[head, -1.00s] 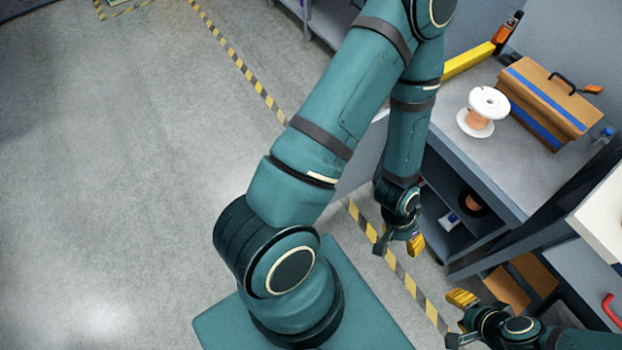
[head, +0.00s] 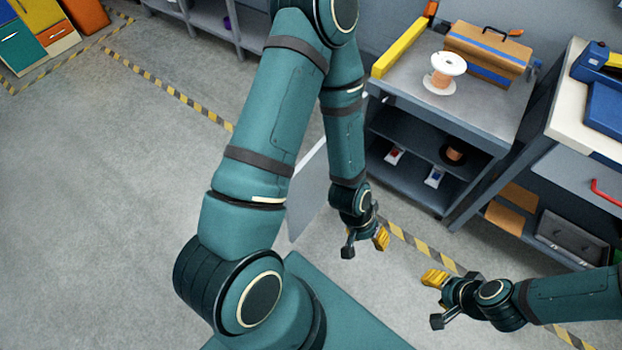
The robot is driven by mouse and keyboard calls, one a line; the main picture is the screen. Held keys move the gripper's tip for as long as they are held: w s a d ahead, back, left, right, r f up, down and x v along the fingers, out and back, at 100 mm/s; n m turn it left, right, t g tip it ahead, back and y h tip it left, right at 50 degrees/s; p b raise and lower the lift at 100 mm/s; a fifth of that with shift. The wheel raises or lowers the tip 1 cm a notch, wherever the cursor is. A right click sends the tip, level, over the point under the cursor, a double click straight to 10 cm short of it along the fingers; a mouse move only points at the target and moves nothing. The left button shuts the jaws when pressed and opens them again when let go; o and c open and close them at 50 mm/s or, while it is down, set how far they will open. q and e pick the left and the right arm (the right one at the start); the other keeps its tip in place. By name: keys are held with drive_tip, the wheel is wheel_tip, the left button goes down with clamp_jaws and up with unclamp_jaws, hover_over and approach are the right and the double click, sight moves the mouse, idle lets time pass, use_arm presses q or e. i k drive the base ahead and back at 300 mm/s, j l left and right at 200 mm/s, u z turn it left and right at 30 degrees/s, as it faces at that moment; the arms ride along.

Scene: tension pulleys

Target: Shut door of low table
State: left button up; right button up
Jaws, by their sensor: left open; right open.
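The low table (head: 485,108) is a grey cabinet with an open front and a shelf inside, at the upper right of the head view. Its door (head: 308,197) appears to be the light grey panel swung out to the left, standing open. My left arm hides much of the panel and its hinge side. My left gripper (head: 365,243), with yellow fingertip pads, is open and empty in front of the table, right of the door panel. My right gripper (head: 437,299) is open and empty at the lower right, farther from the table.
A wire spool (head: 441,84) and a tan toolbox (head: 487,52) stand on the table. A yellow level (head: 400,50) lies along its left edge. A workbench (head: 562,118) with a red handle (head: 606,193) is at the right. The floor at left is clear.

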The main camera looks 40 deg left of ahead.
sight(310, 183)
drive_tip(key=k+j+z, duration=0.1)
drive_tip(key=k+j, duration=0.15)
drive_tip(key=j, duration=0.15)
drive_tip(key=k+j, duration=0.2)
drive_tip(key=j, duration=0.75)
drive_tip(key=k+j+z, duration=0.15)
drive_tip(key=j, duration=0.9)
drive_tip(key=k+j+z, duration=0.1)
drive_tip(key=j, duration=0.45)
drive_tip(key=i+u, duration=0.15)
drive_tip(key=u, duration=0.3)
drive_tip(key=i+u, duration=0.1)
drive_tip(key=u, duration=0.4)
